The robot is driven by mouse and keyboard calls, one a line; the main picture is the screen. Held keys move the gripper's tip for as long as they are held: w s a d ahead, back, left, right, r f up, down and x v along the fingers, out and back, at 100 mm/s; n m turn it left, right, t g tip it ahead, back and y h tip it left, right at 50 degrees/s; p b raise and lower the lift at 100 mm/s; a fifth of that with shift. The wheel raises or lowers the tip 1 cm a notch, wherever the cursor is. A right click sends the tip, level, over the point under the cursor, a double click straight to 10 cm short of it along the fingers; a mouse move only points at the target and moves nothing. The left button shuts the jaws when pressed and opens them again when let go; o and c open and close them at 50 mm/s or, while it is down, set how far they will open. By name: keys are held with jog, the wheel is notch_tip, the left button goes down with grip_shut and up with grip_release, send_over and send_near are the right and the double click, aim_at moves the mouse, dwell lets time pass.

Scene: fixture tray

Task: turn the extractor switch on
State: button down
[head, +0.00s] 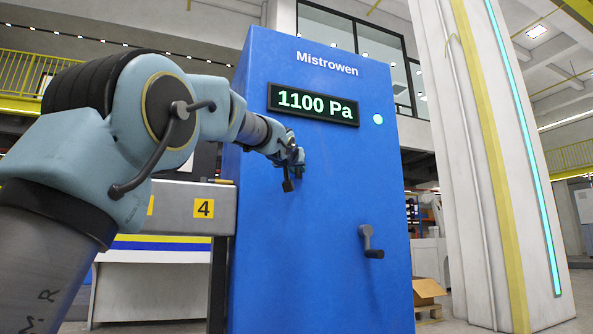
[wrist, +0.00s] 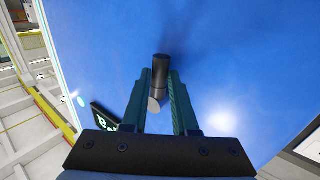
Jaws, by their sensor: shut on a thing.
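A tall blue cabinet (head: 320,240) marked Mistrowen stands in front of me. My gripper (head: 293,170) is at the upper left of its front face. In the wrist view my gripper (wrist: 160,80) has its two fingers on either side of a dark cylindrical handle (wrist: 160,68) with a grey end, and is shut on it. No label shows by this handle, so I cannot read whether it is the extractor switch. In the head view the gripper mostly hides where it meets the cabinet.
The cabinet's display (head: 313,104) reads 1100 Pa, with a lit green lamp (head: 378,119) to its right. A grey bench marked 4 (head: 204,209) stands left. An open cardboard box (head: 428,289) lies beyond the cabinet.

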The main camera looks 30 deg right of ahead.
jog(key=c, duration=1)
grip_release()
jog(key=b+v, duration=0.4)
jog(key=v, duration=0.6)
jog(key=shift+s+a, duration=0.2)
jog(key=shift+s, duration=0.1)
